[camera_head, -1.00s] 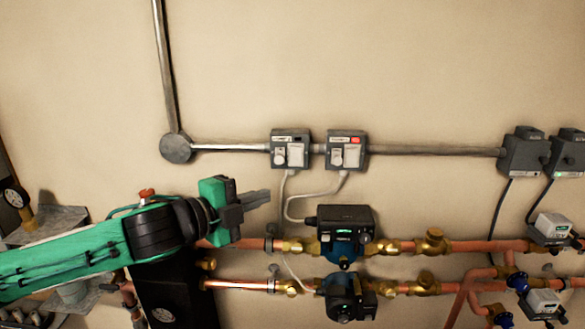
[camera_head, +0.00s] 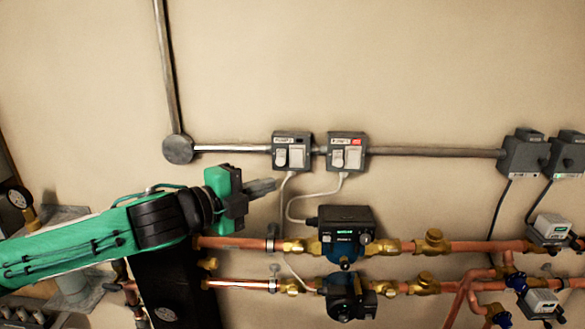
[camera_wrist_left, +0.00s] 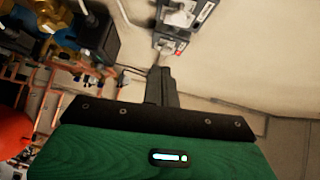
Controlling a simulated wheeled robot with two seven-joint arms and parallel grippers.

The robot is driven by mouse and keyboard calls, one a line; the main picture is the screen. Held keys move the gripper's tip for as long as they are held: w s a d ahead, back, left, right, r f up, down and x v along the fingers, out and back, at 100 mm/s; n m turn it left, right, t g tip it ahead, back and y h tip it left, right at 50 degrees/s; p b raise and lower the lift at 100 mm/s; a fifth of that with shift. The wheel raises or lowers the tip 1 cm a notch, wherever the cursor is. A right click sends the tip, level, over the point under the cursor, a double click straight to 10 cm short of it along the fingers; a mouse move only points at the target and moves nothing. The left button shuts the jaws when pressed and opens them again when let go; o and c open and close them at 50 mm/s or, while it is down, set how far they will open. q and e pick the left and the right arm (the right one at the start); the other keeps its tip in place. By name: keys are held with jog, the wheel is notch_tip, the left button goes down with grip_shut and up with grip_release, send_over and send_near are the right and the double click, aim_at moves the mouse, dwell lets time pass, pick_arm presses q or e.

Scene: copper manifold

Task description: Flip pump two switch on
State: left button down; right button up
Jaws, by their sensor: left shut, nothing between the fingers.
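Two grey switch boxes sit side by side on the wall conduit. The right box (camera_head: 346,152), which I take to be pump two's, has a red indicator at its top right and pale switch parts on its face. The left box (camera_head: 292,152) shows no red. Their labels are too small to read surely. My left gripper (camera_head: 272,185) is shut and empty, below and left of the left box, touching neither. In the left wrist view its fingers (camera_wrist_left: 161,76) point toward the red-lit box (camera_wrist_left: 169,43). Switch positions are unclear. My right gripper is out of view.
Below the boxes are an upper pump (camera_head: 345,223) and a lower pump (camera_head: 347,299) on copper pipes (camera_head: 480,246). A white cable (camera_head: 300,205) hangs from the boxes. More grey boxes (camera_head: 524,154) are at the right. The wall above the conduit is clear.

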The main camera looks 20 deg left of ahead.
aim_at(297, 158)
pick_arm(q)
jog(key=w+d+f+p, duration=0.1)
jog(key=w+p, duration=0.3)
jog(key=w, duration=0.6)
jog(key=shift+w+d+p, duration=0.2)
jog(key=shift+d+p, duration=0.2)
jog(key=shift+d, duration=0.35)
jog(key=shift+f, duration=0.15)
jog(key=shift+w+a+b, duration=0.1)
jog(key=shift+w+b, duration=0.15)
jog(key=shift+b, duration=0.3)
jog(key=shift+f, duration=0.1)
